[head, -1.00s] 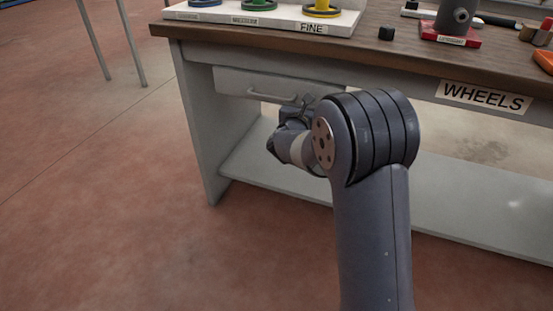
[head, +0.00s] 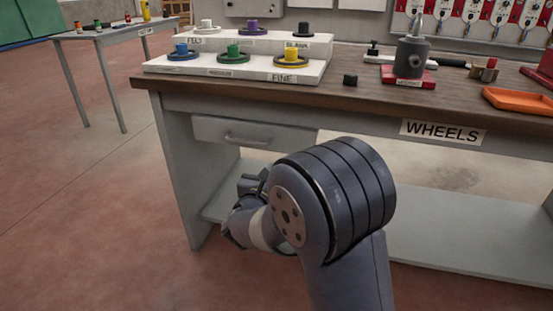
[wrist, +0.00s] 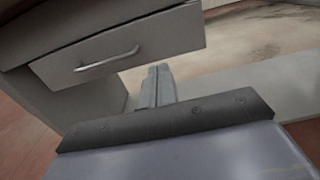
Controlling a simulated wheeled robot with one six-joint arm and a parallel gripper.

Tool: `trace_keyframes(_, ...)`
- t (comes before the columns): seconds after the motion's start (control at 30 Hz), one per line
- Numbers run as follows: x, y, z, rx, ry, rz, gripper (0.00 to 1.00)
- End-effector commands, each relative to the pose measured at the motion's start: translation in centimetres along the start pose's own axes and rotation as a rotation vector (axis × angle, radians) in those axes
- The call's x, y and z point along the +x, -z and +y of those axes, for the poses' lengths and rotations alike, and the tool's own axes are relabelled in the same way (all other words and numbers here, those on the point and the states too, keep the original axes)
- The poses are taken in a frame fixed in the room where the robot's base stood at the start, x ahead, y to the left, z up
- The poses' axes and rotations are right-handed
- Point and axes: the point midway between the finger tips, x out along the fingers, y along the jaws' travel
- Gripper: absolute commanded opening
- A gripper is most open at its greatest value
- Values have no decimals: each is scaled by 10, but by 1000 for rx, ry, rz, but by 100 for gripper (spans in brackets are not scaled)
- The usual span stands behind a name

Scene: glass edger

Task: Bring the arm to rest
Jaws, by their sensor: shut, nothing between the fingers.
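My gripper (wrist: 157,86) shows in the wrist view with its fingers together and nothing between them. It points toward the space under the workbench, just below and right of the drawer (wrist: 110,52). In the head view my arm is bent and stands in front of the workbench (head: 380,97), and my gripper's fingertips are hidden behind the arm. The drawer (head: 250,135) with its handle is closed, to the left above the wrist. I cannot tell the exact gap between my gripper and the bench.
A white stepped rack (head: 245,65) holds several coloured wheels on the bench. A black cube (head: 350,80), a grey fixture (head: 411,58) and an orange tray (head: 517,100) are farther right. A side table (head: 110,31) stands at the back left. The floor left of the bench is clear.

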Motion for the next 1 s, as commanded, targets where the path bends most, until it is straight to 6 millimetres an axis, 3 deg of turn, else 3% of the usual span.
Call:
trace_keyframes(0.2, -10, 0, 0, 0, 0, -1, 0)
trace_keyframes(0.57, -5, 1, -1, 1, 2, -1, 0)
trace_keyframes(0.77, 22, 3, -1, 1, 4, -1, 0)
trace_keyframes(1.0, 70, 3, -1, 2, 4, -2, 0)
